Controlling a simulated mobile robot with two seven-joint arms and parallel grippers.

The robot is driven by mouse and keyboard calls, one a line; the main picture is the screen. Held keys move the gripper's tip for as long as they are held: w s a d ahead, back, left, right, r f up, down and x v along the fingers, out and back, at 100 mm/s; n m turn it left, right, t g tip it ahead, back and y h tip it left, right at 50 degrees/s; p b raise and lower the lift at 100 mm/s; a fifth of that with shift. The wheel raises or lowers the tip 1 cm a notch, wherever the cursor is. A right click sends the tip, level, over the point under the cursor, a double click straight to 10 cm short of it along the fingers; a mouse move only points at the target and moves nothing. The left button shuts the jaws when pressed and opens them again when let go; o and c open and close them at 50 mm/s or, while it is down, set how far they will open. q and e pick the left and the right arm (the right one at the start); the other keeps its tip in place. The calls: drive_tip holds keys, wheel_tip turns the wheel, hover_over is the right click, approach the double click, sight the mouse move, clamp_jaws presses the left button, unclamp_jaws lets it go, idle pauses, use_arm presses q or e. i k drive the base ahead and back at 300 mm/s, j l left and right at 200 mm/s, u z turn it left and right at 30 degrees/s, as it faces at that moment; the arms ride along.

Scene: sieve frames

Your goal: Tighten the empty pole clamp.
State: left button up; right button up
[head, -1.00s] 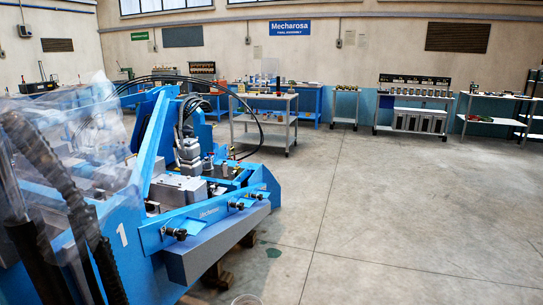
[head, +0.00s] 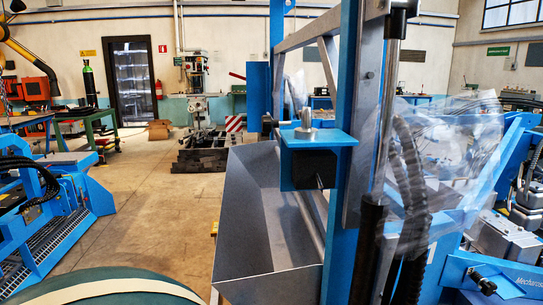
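No part is clearly recognisable as the empty pole clamp. A blue bracket (head: 335,138) with a metal knob (head: 306,124) on top and a dark block (head: 308,169) beneath sits against a blue upright (head: 344,225) near the middle. I cannot tell whether this is a clamp. A metal rod (head: 390,110) with a black lower sleeve (head: 367,240) stands just right of the upright. Neither of my grippers is in view.
A sloping grey metal trough (head: 262,225) lies left of the upright. Clear plastic sheeting (head: 450,150) and black corrugated hoses (head: 412,190) hang at right. A round dark green top (head: 100,284) fills the bottom left. Open floor (head: 170,215) extends toward a dark door (head: 131,80).

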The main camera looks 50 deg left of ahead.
sight(267, 124)
drive_tip(key=u, duration=1.45)
drive_tip(key=i+j, duration=0.1)
drive_tip(key=j, duration=0.15)
drive_tip(key=i+j, duration=0.1)
drive_tip(key=j, duration=0.15)
